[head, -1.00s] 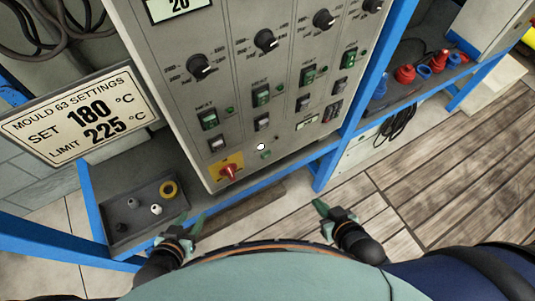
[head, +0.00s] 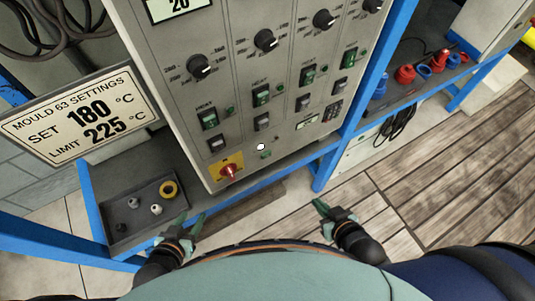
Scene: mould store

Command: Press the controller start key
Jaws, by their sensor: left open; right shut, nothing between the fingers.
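The grey controller cabinet (head: 238,100) fills the upper middle, with knobs, green rocker switches and small keys on its front. A small white round button (head: 260,147) sits low on the panel, just above a green lamp (head: 265,155). I cannot read which key is the start key. A red rotary switch on a yellow plate (head: 230,171) is at the panel's lower left corner. My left gripper (head: 191,220) is open and empty, below the cabinet's lower left corner. My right gripper (head: 322,207) is shut and empty, below and right of the panel, apart from it.
A sign (head: 82,116) reads set 180 °C, limit 225 °C. A blue frame post (head: 370,75) stands right of the cabinet. Red and blue fittings (head: 405,74) stand on the right shelf.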

